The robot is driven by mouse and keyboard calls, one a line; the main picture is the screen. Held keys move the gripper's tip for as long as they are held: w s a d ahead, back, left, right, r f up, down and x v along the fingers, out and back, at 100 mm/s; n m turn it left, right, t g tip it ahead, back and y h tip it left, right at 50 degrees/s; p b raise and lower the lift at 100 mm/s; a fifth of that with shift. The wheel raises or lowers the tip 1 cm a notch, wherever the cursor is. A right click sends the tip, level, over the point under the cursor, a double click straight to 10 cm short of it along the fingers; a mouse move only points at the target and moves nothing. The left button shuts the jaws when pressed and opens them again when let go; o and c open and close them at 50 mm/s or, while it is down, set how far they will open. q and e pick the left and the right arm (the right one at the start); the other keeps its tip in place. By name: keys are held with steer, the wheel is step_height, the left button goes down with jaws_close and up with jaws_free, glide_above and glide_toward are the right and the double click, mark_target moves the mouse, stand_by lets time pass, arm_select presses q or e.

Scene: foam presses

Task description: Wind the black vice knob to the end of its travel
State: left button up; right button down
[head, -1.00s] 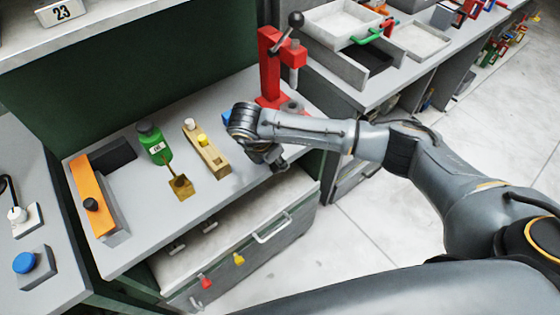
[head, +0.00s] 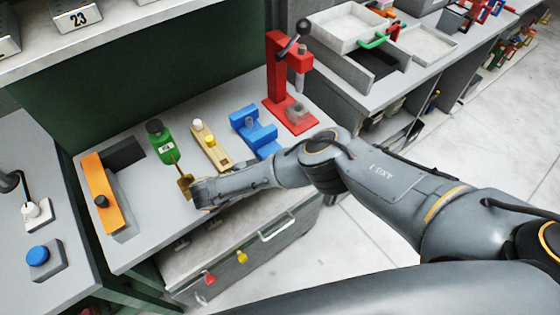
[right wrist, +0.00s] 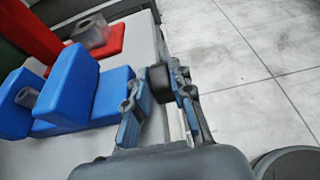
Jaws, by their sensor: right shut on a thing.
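The blue vice (head: 254,132) sits near the front right of the grey bench in the head view. It fills the left of the right wrist view (right wrist: 70,95), with a small grey cylinder (right wrist: 27,97) at its blocks. The black knob (right wrist: 158,80) shows between the fingers of my right gripper (right wrist: 163,77), which is shut on it, at the bench's front edge. In the head view my right forearm crosses low over the bench and hides the gripper and knob. How far the knob is wound cannot be told. My left gripper is not in view.
A red press (head: 281,85) stands behind the vice. A drawer (head: 240,255) lies below the bench front. Open floor (head: 470,145) is to the right.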

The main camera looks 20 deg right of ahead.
steer(key=shift+a+h, duration=0.1)
steer(key=shift+h, duration=0.3)
steer(key=shift+f+t, duration=0.1)
steer(key=shift+t, duration=0.2)
steer(key=c, duration=1.5)
jaws_free()
steer(key=shift+o, duration=0.3)
